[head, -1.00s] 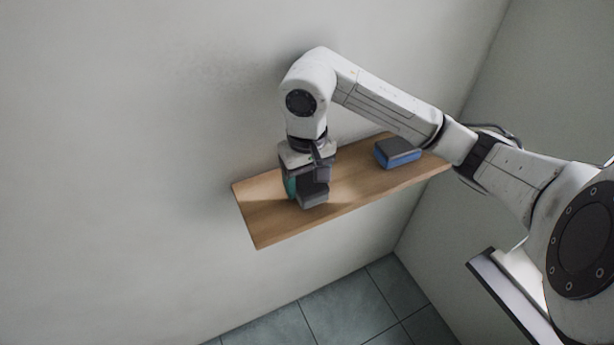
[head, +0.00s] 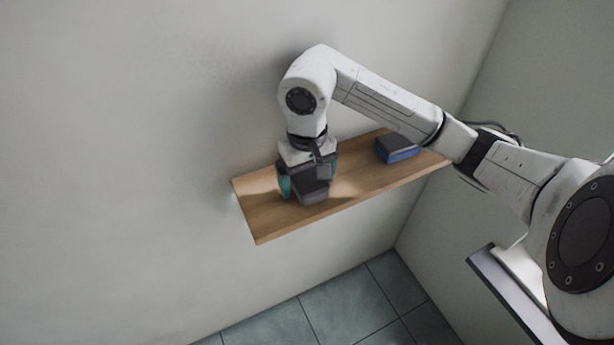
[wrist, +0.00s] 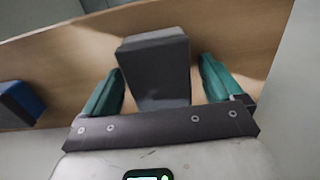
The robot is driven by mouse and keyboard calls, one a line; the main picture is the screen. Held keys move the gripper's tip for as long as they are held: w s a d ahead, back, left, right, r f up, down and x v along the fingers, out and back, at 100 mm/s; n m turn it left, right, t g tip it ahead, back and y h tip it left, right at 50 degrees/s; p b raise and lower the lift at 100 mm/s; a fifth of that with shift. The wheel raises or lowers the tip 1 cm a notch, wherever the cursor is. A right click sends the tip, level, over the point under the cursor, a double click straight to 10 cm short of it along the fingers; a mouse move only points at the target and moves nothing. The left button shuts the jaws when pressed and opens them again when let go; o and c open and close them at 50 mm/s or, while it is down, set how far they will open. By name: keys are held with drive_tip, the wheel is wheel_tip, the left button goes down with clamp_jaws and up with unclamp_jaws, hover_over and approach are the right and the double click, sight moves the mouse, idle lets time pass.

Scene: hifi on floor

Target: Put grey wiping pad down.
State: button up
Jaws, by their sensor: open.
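The grey wiping pad (head: 313,194) is on the wooden shelf (head: 259,217), under my gripper (head: 308,184). In the wrist view the pad (wrist: 156,68) is a dark grey block between the two teal fingers of my gripper (wrist: 160,88). The fingers are spread, with a gap showing on each side of the pad. The pad appears to rest on the shelf. Its far part in the head view is hidden by my gripper.
A blue block with a dark grey top (head: 398,148) sits on the shelf to the right; it also shows in the wrist view (wrist: 18,104). The wall is close behind the shelf. Bare shelf lies left of my gripper and between it and the blue block.

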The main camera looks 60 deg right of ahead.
sight(307, 176)
drive_tip(key=shift+r, duration=0.1)
drive_tip(key=shift+r+p, duration=0.2)
drive_tip(key=shift+p, duration=0.25)
wheel_tip(307, 176, up, 12)
drive_tip(key=p, duration=0.1)
drive_tip(key=shift+f, duration=0.15)
idle(0.4)
